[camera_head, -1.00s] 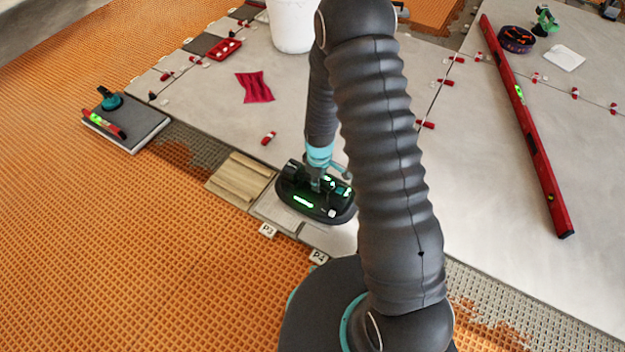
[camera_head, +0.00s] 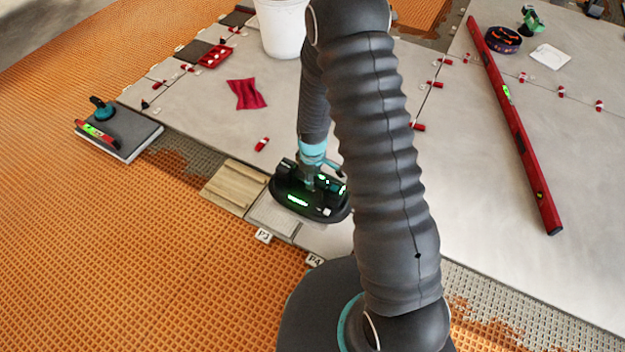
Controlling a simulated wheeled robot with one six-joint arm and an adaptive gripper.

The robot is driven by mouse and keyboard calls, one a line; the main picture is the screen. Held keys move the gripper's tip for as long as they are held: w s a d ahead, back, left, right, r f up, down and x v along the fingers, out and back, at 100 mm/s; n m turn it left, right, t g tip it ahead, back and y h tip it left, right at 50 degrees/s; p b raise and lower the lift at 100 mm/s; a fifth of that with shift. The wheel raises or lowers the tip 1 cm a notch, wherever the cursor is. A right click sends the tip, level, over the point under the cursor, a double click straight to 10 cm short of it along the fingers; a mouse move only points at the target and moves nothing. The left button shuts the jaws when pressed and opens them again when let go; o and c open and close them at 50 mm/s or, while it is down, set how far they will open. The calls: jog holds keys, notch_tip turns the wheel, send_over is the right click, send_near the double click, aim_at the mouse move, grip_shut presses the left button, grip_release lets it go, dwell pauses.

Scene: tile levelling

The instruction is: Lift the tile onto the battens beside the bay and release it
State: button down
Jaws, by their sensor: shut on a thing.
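My gripper (camera_head: 311,184) is shut on the top of a black oval suction lifter (camera_head: 302,203) with green lights. The lifter is low over the pale floor, just right of the wooden battens (camera_head: 234,186). It hides most of what is under it, so I cannot tell whether the tile is clear of the floor.
Markers P3 (camera_head: 263,235) and P4 (camera_head: 314,260) stand at the orange matting's edge. A dark tile stack (camera_head: 122,136) with a small level and teal cup lies left.

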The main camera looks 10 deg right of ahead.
jog(key=shift+r+p, duration=0.75)
jog(key=shift+r, duration=0.8)
jog(key=shift+w, duration=0.1)
